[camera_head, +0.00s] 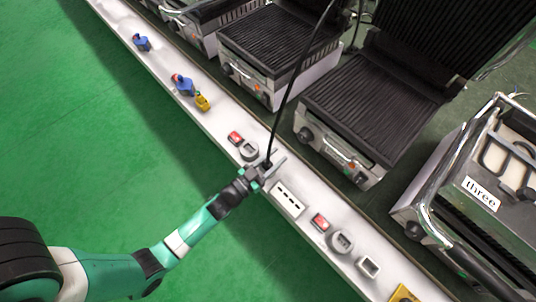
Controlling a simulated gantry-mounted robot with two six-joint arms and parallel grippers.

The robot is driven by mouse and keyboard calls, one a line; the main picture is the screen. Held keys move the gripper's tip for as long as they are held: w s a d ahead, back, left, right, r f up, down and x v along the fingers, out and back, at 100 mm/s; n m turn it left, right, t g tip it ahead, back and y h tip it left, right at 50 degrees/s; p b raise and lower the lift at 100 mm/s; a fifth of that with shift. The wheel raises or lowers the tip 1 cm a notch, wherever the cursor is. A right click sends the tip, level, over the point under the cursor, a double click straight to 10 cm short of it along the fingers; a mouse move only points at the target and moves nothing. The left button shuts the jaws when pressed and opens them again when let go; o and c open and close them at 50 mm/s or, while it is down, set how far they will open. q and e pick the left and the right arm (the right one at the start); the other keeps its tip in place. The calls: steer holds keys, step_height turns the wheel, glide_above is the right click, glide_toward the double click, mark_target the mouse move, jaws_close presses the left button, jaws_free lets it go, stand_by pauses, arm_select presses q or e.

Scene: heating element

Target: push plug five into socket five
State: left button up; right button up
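My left gripper (270,168) is over the white ledge. It appears shut on a small black plug (266,164) at the end of a black cable (287,92) that runs up to the top edge. The fingers hide most of the plug. Just below and right of the gripper, a white block with a row of dark slots (287,199) lies on the ledge. A round grey socket (249,150) is just up-left of the gripper. Another round grey socket (341,241) and a square one (369,267) are farther down-right. No number five is readable. My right gripper is not in view.
Red switches (236,138) (320,223) sit beside the round sockets. Blue (183,86) and yellow (202,102) connectors stand up-left along the ledge. Contact grills (360,107) line the dark bench behind. A machine labelled "three" (480,193) is at right. The green floor is clear.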

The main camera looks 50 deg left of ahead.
arm_select(q)
jaws_close()
steer(key=shift+r, duration=0.1)
steer(key=shift+r+p, duration=0.6)
steer(key=shift+p, duration=0.05)
step_height(320, 180, up, 3)
steer(key=shift+f+p, duration=0.15)
steer(key=shift+p, duration=0.95)
steer(key=d+r+b, duration=0.6)
steer(key=d+r, duration=0.3)
steer(key=d, duration=0.5)
